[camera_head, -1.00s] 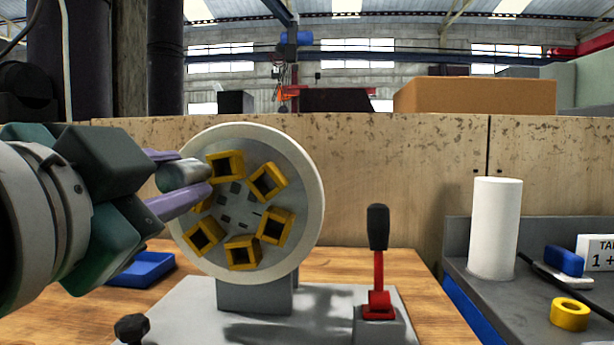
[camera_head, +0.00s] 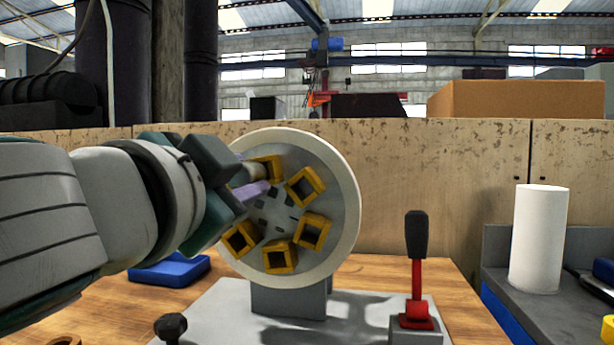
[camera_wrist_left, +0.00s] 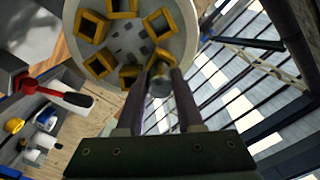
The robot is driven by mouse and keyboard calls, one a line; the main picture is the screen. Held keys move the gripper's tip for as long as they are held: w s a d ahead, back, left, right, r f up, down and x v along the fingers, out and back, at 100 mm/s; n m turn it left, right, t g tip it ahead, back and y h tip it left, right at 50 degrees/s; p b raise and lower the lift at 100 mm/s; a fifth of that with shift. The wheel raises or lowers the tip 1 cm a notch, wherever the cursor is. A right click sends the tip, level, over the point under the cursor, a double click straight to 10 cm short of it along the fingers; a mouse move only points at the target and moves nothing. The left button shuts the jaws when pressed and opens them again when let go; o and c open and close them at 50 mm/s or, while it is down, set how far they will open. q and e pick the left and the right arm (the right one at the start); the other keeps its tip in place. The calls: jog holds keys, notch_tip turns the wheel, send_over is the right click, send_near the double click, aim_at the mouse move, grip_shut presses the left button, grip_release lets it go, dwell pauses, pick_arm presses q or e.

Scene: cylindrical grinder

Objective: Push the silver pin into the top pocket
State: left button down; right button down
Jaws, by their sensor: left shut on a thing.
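A round, pale disc (camera_head: 346,205) stands upright on a grey base and carries a ring of yellow square pockets around its face. The top pocket (camera_head: 274,164) is partly hidden behind my left gripper. My left gripper (camera_head: 256,180), with purple fingers, is shut on the silver pin (camera_head: 243,175) at the disc's upper left. In the left wrist view the pin (camera_wrist_left: 160,84) lies between the two fingers, its far end towards the yellow pockets (camera_wrist_left: 155,56). I cannot tell whether its tip is inside a pocket. My right gripper is not in view.
A red lever with a black handle (camera_head: 416,240) stands to the right of the disc. A blue tray (camera_head: 170,270) lies on the wooden table at left, below my arm. A white cylinder (camera_head: 538,238) stands on a grey surface at right. A black knob (camera_head: 171,327) is at front left.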

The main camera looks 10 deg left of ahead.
pick_arm(q)
jog(key=shift+w, duration=1.15)
dwell(0.4)
jog(key=shift+c, duration=2.3)
grip_release()
